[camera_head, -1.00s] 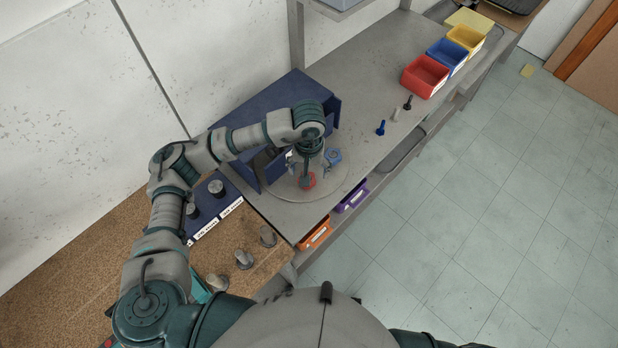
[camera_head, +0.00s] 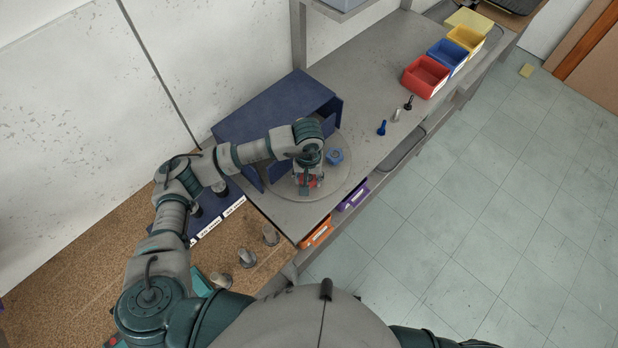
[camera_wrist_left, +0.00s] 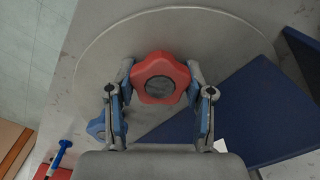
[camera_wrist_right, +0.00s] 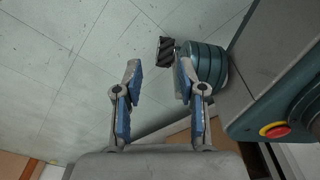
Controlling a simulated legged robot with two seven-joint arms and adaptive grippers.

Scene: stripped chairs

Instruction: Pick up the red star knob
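The red star knob (camera_wrist_left: 160,78) lies on a round grey disc (camera_wrist_left: 100,45) on the bench, with a grey round centre. In the head view the knob (camera_head: 313,181) shows partly behind my left gripper (camera_head: 307,186), which points down over it. In the left wrist view my left gripper (camera_wrist_left: 160,70) has its fingers on either side of the knob, very close to its edges. I cannot tell whether they touch it. My right gripper (camera_wrist_right: 159,63) is open and empty, above the floor.
A blue star knob (camera_head: 335,155) lies on the disc beside the left gripper. A dark blue box (camera_head: 275,108) stands close behind. Red (camera_head: 425,77), blue (camera_head: 447,56) and yellow (camera_head: 467,39) bins stand farther along the bench.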

